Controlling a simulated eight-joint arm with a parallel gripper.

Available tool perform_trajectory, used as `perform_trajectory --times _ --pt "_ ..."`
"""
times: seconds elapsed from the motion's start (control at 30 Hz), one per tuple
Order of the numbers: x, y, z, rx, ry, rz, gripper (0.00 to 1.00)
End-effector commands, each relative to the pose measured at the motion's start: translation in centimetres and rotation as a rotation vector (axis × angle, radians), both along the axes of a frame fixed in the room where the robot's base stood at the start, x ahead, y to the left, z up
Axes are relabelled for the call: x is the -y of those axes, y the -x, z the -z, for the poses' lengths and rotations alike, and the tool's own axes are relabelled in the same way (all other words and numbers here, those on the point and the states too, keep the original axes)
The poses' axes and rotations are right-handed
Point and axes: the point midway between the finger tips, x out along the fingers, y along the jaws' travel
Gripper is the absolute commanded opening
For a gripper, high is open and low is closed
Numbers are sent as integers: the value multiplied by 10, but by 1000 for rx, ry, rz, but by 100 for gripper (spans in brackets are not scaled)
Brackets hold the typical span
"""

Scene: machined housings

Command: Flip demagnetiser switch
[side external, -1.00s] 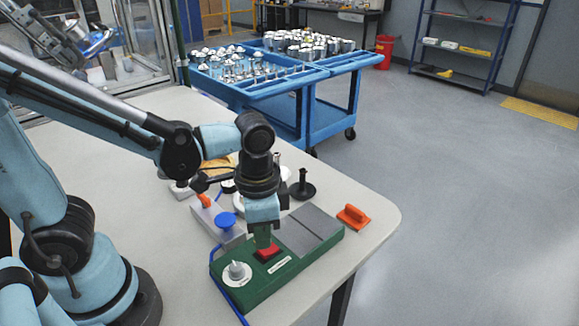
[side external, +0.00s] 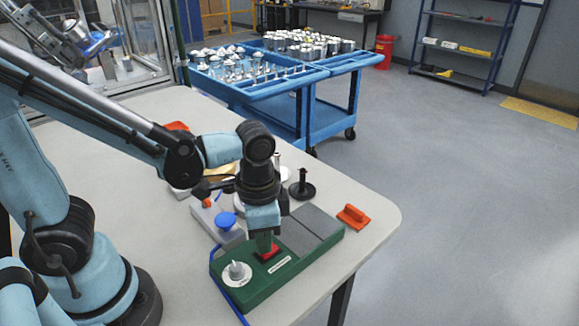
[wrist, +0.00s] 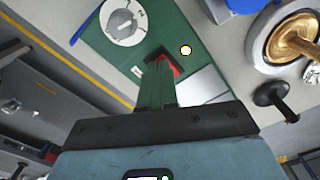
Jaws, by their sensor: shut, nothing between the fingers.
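The demagnetiser is a green box with a grey top plate (side external: 309,230), near the front right of the table in the side view. Its red rocker switch (side external: 268,252) sits in the middle of the green top and also shows in the wrist view (wrist: 172,66). A white dial (side external: 237,272) is at its near left end. My gripper (side external: 264,244) points down with its green fingers shut and empty, the tips at the red switch. The fingers hide part of the switch; whether they press it I cannot tell. A lit round lamp (wrist: 186,50) shows beside the switch.
A grey block with a blue knob (side external: 226,220) stands just left of the demagnetiser. A blue cable (side external: 226,295) runs along the near left side.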

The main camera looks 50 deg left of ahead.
Motion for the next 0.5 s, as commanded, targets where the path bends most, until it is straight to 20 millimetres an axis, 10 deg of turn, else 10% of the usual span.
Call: perform_trajectory --times 0.5 --pt "0 0 7 0 0 0 0"
